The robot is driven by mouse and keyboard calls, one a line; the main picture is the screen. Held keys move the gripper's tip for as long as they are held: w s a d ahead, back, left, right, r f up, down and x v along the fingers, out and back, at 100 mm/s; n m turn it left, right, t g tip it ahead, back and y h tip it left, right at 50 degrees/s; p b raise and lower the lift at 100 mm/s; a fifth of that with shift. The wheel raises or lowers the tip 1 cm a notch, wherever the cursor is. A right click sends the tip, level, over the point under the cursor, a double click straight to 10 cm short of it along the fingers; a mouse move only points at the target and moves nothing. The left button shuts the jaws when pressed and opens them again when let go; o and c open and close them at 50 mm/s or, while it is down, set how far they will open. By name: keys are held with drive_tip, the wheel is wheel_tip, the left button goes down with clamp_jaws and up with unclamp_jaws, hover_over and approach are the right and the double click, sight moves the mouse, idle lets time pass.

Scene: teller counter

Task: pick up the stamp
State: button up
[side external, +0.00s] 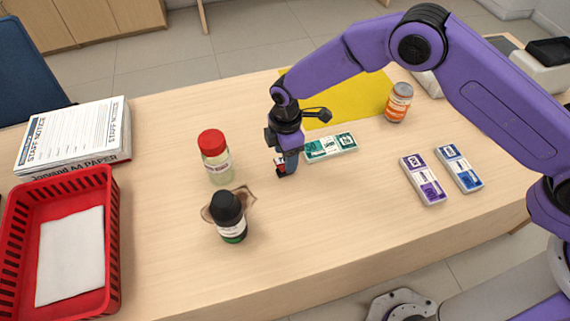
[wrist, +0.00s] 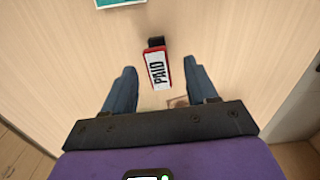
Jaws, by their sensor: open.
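The stamp (wrist: 157,72) is a small red and black block with a white label reading "PAID". In the wrist view it lies between the two spread fingers of my gripper (wrist: 158,88), with a gap on each side. In the side view my gripper (side external: 286,168) points down at the counter, and only a bit of the red stamp (side external: 280,166) shows beside its fingers. The fingers are open and hold nothing. Most of the stamp is hidden by the gripper in the side view.
A green banknote bundle (side external: 331,147) lies just right of my gripper. A red-capped jar (side external: 215,158) and a black-capped bottle (side external: 230,217) stand to the left. The front middle is clear.

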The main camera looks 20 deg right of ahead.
drive_tip(key=shift+w+f, duration=0.1)
drive_tip(key=shift+f, duration=2.1)
drive_tip(key=c, duration=1.1)
drive_tip(key=shift+o, duration=0.2)
drive_tip(key=shift+r, duration=0.15)
